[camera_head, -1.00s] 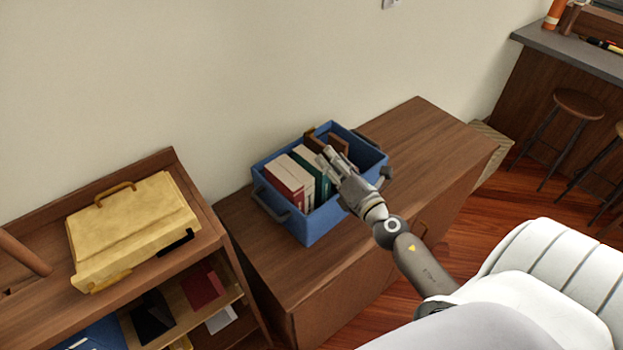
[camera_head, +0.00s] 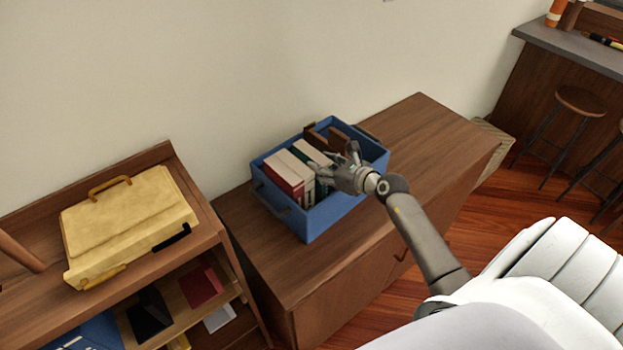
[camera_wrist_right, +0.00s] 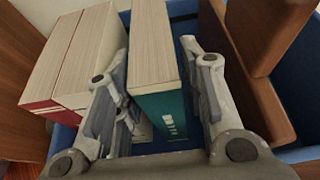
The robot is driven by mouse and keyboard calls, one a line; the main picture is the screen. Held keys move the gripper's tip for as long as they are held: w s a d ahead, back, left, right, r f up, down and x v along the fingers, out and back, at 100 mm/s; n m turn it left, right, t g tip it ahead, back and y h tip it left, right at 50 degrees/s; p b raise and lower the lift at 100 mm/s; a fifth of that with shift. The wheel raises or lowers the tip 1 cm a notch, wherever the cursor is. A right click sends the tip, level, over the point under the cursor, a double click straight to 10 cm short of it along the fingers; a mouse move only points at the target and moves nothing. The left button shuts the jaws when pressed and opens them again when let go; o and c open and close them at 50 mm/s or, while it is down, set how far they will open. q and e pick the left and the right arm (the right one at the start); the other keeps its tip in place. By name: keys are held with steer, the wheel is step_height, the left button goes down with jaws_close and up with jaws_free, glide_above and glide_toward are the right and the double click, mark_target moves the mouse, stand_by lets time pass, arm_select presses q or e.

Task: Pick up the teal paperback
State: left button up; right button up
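The teal paperback (camera_wrist_right: 168,116) stands upright in the blue bin (camera_head: 335,216), its pale page edges facing up. In the right wrist view its teal spine with white lettering faces the camera. My right gripper (camera_wrist_right: 157,92) is open, with one finger on each side of the paperback. The right finger looks close to the teal cover; I cannot tell whether either finger touches it. In the head view the right gripper (camera_head: 336,164) is tilted down into the bin and hides part of the book. My left gripper is not in view.
Red-and-white books (camera_wrist_right: 60,65) stand left of the paperback, and brown items (camera_wrist_right: 252,75) stand to its right. The bin sits on a wooden cabinet (camera_head: 430,135) against the wall. A yellow case (camera_head: 130,225) lies on the shelf unit at left.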

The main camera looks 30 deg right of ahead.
steer(key=b+x, duration=0.3)
steer(key=x, duration=0.2)
steer(key=shift+w+a+r, duration=0.1)
steer(key=shift+a+r, duration=0.05)
steer(key=shift+c, duration=0.4)
jaws_close()
steer(key=shift+r, duration=0.15)
